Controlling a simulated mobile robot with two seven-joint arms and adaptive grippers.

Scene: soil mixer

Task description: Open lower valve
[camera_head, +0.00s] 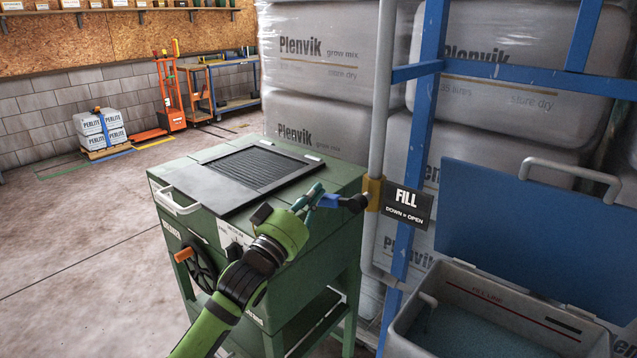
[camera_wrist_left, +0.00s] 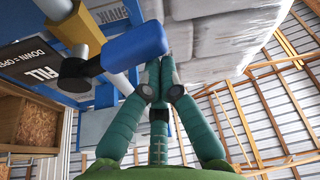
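The valve is a yellow body (camera_head: 373,193) on a grey vertical pipe, with a short lever ending in a blue grip (camera_head: 352,203). The lever sticks out to the left, roughly level. A black sign (camera_head: 407,203) beside it reads "FILL, DOWN = OPEN". My left gripper (camera_head: 317,196) is just left of the blue grip, above the green mixer. In the left wrist view, the gripper's fingertips (camera_wrist_left: 160,68) are close together with nothing visible between them. The blue grip (camera_wrist_left: 135,46) lies beside and across the tips; I cannot tell whether they touch. My right gripper is out of view.
The green mixer (camera_head: 334,188) with a black grated lid (camera_head: 255,165) stands below my left gripper. A blue frame (camera_head: 421,130) and stacked grey bags (camera_head: 320,60) are behind the valve. A grey bin (camera_head: 410,335) with an open blue lid (camera_head: 530,225) is at lower right.

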